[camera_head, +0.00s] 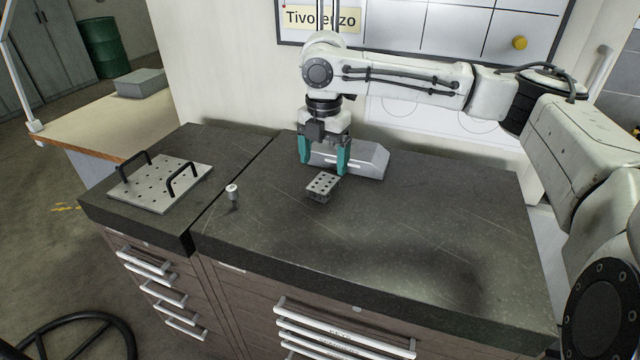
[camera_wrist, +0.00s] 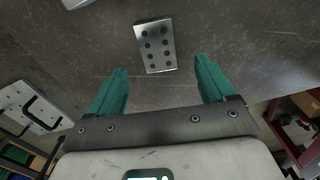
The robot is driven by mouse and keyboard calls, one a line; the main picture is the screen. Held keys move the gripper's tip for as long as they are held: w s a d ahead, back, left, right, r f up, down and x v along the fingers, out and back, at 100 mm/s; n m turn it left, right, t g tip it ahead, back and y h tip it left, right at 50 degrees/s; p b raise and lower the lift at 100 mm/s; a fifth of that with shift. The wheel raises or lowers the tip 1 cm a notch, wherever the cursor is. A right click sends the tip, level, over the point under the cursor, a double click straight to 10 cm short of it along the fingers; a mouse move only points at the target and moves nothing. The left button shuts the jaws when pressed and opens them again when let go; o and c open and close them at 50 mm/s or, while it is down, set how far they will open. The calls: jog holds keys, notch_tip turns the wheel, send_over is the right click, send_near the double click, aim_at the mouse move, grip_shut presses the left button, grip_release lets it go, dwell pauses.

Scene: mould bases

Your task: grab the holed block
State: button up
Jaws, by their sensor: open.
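The holed block (camera_head: 322,184) is a small grey metal block with rows of dark holes in its top. It sits on the dark worktop near the middle. In the wrist view the holed block (camera_wrist: 156,46) lies beyond the fingertips, roughly centred between them. My gripper (camera_head: 324,168) has teal fingers pointing down and stands open just above and behind the block. In the wrist view my gripper (camera_wrist: 162,66) has its two fingers wide apart with nothing between them. The fingers do not appear to touch the block.
A grey sloped metal piece (camera_head: 368,160) lies right behind the gripper. A small metal pin (camera_head: 232,193) stands to the left. A perforated plate with two black handles (camera_head: 152,199) lies on the left cabinet. The worktop front and right are clear.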

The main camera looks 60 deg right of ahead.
aim_at(323, 182)
jog(key=shift+w+d+f+p, duration=0.1)
jog(key=shift+f+p, duration=0.25)
jog(key=shift+f, duration=1.2)
jog(key=shift+d+f+p, duration=0.1)
jog(key=shift+f+p, duration=0.25)
jog(key=shift+f, duration=1.15)
grip_shut()
jog(key=shift+r, duration=0.1)
